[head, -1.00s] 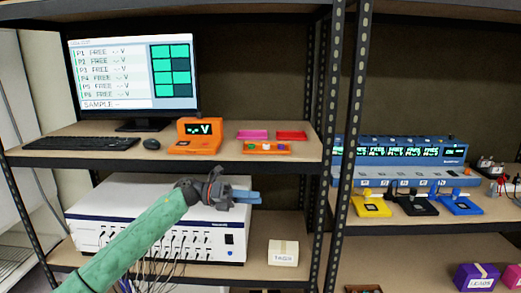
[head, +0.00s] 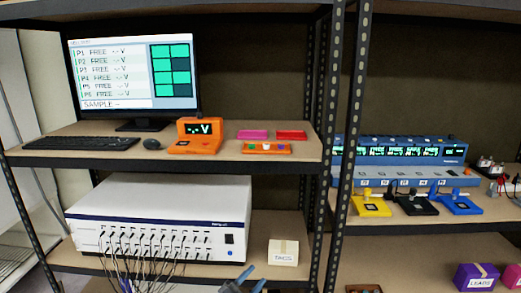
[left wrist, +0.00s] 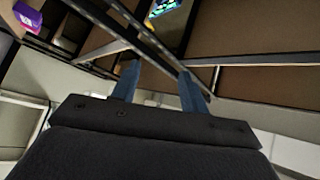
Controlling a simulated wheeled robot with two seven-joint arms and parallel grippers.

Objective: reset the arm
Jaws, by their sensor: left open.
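My left gripper (head: 243,286) shows only as blue fingertips at the bottom edge of the head view, below the lower shelf's front. In the left wrist view its two blue fingers (left wrist: 160,88) stand apart with nothing between them, so it is open and empty. The rest of my left arm is out of the head view. My right gripper is not in view.
A white multichannel box (head: 165,215) with hanging cables and a TAGS box (head: 283,252) sit on the lower shelf. An orange meter (head: 200,136) and a monitor (head: 133,75) stand above. A perforated rack post (head: 347,130) divides the shelves.

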